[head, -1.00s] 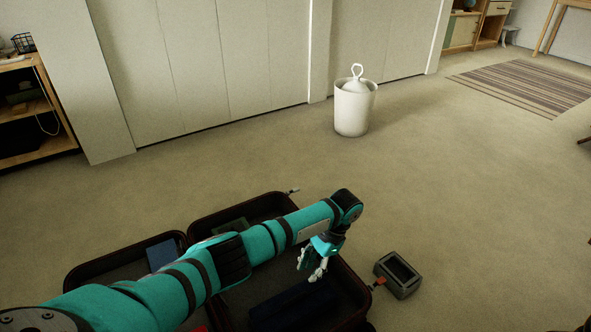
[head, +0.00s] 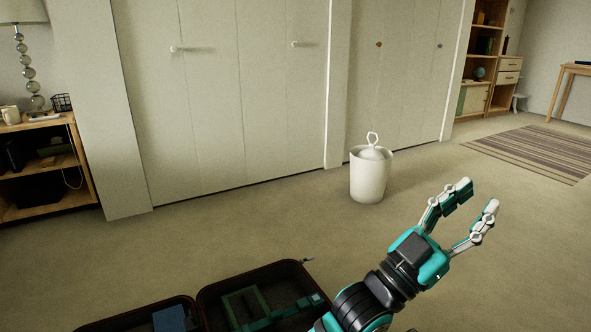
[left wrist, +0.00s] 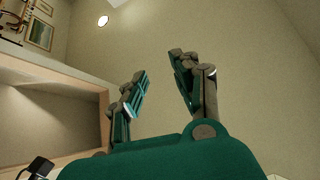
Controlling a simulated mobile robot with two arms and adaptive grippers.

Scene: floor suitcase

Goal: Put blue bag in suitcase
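The open suitcase (head: 262,268) lies on the floor at the bottom of the head view, cut off by the lower edge. A blue item (head: 170,319) lies in its left half; I cannot tell if this is the blue bag. A dark blue bundle seen earlier in the right half is out of frame.
A green item (head: 245,304) lies in the suitcase's right half, with a teal bar beside it that I cannot identify. A white bin (head: 370,177) stands near the closet doors (head: 240,90). A shelf (head: 45,165) is at left. The carpet around the bin is clear.

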